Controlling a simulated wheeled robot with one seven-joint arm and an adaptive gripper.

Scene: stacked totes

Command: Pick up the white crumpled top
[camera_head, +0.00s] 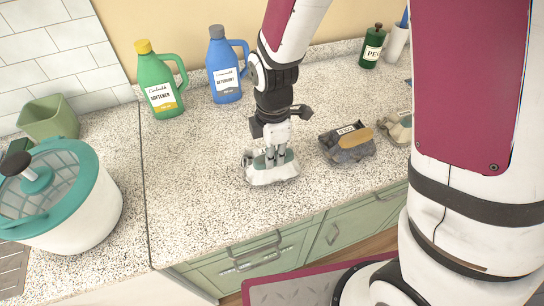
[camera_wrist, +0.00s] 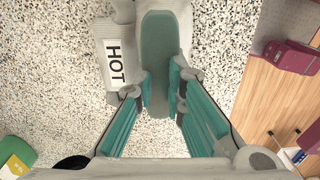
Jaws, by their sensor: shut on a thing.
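The white crumpled top (camera_head: 272,174) is on the speckled counter near its front edge, in the middle of the head view. It has a grey-green oval patch, and a white "HOT" label (camera_wrist: 115,63) shows on it in the wrist view. My gripper (camera_head: 274,154) points down onto the top and is shut on its middle. In the wrist view my gripper (camera_wrist: 160,88) has its fingers on both sides of the patch (camera_wrist: 158,60). The top appears to be at counter level; I cannot tell whether it is lifted clear.
A dark crumpled garment (camera_head: 347,145) with a tan patch lies to the right, with a beige one (camera_head: 397,131) beyond it. A green softener bottle (camera_head: 160,85) and a blue detergent bottle (camera_head: 222,72) stand behind. A white-and-teal tub (camera_head: 75,215) stands at left.

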